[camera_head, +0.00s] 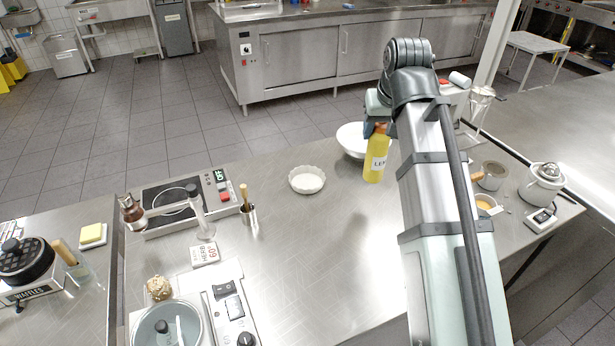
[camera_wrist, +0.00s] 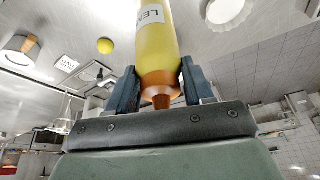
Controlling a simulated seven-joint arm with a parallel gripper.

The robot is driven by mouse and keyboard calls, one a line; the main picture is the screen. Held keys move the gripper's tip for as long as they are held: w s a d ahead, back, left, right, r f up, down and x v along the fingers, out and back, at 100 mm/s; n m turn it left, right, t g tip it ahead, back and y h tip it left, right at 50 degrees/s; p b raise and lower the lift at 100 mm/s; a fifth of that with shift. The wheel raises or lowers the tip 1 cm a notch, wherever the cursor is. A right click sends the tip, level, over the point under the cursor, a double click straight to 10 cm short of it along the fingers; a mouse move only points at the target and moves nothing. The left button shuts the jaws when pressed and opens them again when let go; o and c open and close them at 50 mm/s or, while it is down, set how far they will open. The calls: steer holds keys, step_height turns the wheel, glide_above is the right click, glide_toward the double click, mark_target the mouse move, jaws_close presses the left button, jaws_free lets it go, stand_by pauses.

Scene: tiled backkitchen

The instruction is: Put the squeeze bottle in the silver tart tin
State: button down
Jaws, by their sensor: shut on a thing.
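The squeeze bottle (camera_head: 376,160) is yellow with a white label and an orange cap, and hangs upright below my gripper (camera_head: 377,122). In the wrist view the bottle (camera_wrist: 158,45) shows with its orange cap (camera_wrist: 160,88) between the two dark fingers of my gripper (camera_wrist: 160,90), which is shut on it at the cap end. Whether its base touches the counter I cannot tell. The tart tin (camera_head: 307,180), a pale, fluted round dish, lies on the counter to the left of the bottle, apart from it. It looks empty. A fluted pale dish (camera_wrist: 228,8) also shows at the top of the wrist view.
A white bowl (camera_head: 352,139) stands just behind and left of the bottle. The counter in front of the tin is clear.

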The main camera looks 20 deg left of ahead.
steer(key=w+a+n+y, duration=0.1)
steer(key=a+n, duration=0.3)
steer(key=a, duration=1.4)
step_height(320, 180, down, 8)
steer(key=shift+w+f+g, duration=0.15)
steer(key=shift+f+g, duration=0.05)
steer(key=shift+g, duration=0.2)
steer(key=shift+f, duration=0.1)
steer(key=shift+c, duration=2.2)
jaws_free()
steer(key=v, duration=1.2)
steer(key=shift+d, duration=0.15)
